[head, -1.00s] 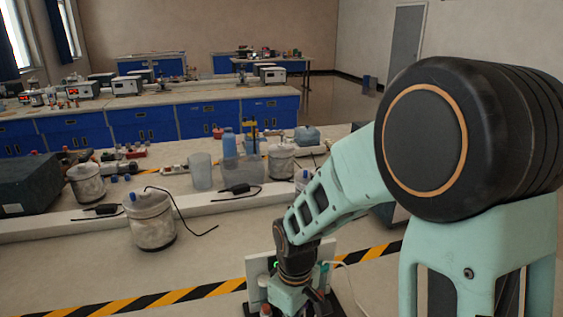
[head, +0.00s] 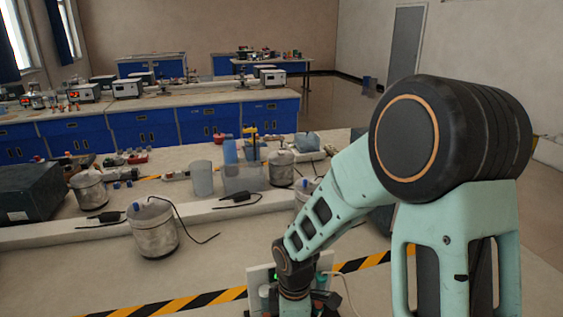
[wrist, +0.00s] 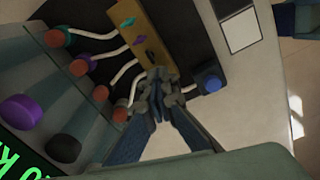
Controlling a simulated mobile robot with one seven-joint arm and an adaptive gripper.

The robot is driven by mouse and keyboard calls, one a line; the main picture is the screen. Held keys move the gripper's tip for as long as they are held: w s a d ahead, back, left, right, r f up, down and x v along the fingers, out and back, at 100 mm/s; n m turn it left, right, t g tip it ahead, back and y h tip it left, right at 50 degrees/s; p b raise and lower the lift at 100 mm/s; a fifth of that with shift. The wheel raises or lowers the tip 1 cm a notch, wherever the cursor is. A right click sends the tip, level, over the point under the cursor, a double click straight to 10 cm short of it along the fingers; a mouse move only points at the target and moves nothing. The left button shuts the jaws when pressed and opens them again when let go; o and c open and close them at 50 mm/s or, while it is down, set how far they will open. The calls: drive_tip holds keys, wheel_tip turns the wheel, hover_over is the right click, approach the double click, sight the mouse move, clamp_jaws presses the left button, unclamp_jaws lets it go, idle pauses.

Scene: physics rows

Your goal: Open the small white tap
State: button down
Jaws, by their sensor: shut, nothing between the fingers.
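In the wrist view a yellow-brown block (wrist: 142,35) carries small coloured levers, one green (wrist: 128,22) and one purple (wrist: 138,41). White curved tubes (wrist: 120,75) run from it towards round caps on grey-green bodies. I cannot make out a distinct small white tap; my fingers cover part of the block's near end. My gripper (wrist: 158,90) is shut and empty, with its tips close to that end; I cannot tell whether they touch. In the head view only the back of my wrist shows at the bottom, in front of a white panel (head: 262,282).
Red caps (wrist: 55,38), a purple knob (wrist: 20,111) and a black knob (wrist: 64,148) lie left of my fingers. A blue knob (wrist: 209,83) is close on the right. A lit green display (wrist: 30,164) is at lower left. A metal pot (head: 153,230) stands on the bench.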

drive_tip(key=n+p, duration=0.2)
drive_tip(key=n, duration=0.1)
drive_tip(key=shift+r, duration=0.35)
drive_tip(key=n+p, duration=0.1)
drive_tip(key=n, duration=0.1)
drive_tip(key=shift+f+n, duration=0.15)
drive_tip(key=shift+n, duration=0.15)
drive_tip(key=shift+f, duration=0.15)
drive_tip(key=c, duration=2.5)
unclamp_jaws()
wheel_tip(320, 180, up, 5)
drive_tip(key=p, duration=0.5)
wheel_tip(320, 180, up, 2)
